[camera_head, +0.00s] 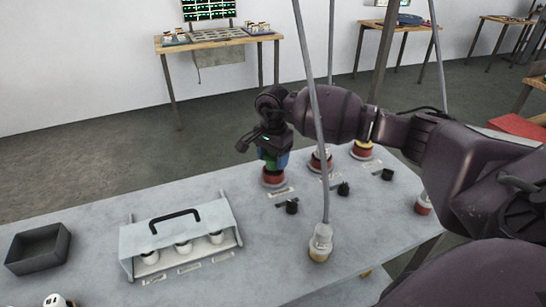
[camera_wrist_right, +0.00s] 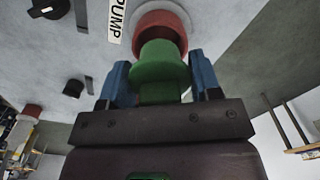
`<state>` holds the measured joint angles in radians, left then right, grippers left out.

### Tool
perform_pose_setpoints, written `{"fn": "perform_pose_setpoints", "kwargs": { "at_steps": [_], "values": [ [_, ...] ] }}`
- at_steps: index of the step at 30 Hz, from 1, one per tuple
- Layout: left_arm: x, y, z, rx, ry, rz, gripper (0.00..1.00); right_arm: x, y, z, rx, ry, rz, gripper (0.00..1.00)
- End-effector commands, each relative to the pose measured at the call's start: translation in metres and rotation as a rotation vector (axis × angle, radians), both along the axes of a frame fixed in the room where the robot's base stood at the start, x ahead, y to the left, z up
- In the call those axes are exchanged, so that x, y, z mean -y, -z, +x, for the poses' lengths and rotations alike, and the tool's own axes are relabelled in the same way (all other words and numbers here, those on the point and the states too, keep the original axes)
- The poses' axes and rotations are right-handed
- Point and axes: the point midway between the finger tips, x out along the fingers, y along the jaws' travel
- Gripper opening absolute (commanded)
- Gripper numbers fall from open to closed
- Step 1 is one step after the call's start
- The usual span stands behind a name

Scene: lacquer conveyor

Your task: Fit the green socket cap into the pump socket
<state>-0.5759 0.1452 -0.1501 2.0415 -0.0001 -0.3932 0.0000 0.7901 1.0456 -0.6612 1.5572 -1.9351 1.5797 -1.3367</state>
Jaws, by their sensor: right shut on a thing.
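My right gripper (camera_head: 271,152) is shut on the green socket cap (camera_wrist_right: 160,62), holding it between its two blue fingers. In the right wrist view the far end of the cap overlaps the opening of the red pump socket (camera_wrist_right: 171,18), beside a label reading PUMP. In the head view the gripper is right above this red socket (camera_head: 274,179), and the cap is mostly hidden by the fingers. I cannot tell whether the cap is inside the socket or just in front of it. My left gripper is not in view.
More red sockets (camera_head: 321,163) and black knobs (camera_head: 343,189) stand to the right on the grey table.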

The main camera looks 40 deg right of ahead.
Motion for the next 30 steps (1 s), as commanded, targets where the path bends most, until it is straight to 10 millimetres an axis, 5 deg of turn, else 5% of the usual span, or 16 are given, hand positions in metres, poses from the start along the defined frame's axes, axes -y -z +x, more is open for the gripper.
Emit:
{"fn": "perform_pose_setpoints", "kwargs": {
  "at_steps": [30],
  "values": [
    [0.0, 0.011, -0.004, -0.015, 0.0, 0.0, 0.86, 0.0, 0.014, 0.0, -0.001, 0.001, -0.001, 0.35]
  ]
}}
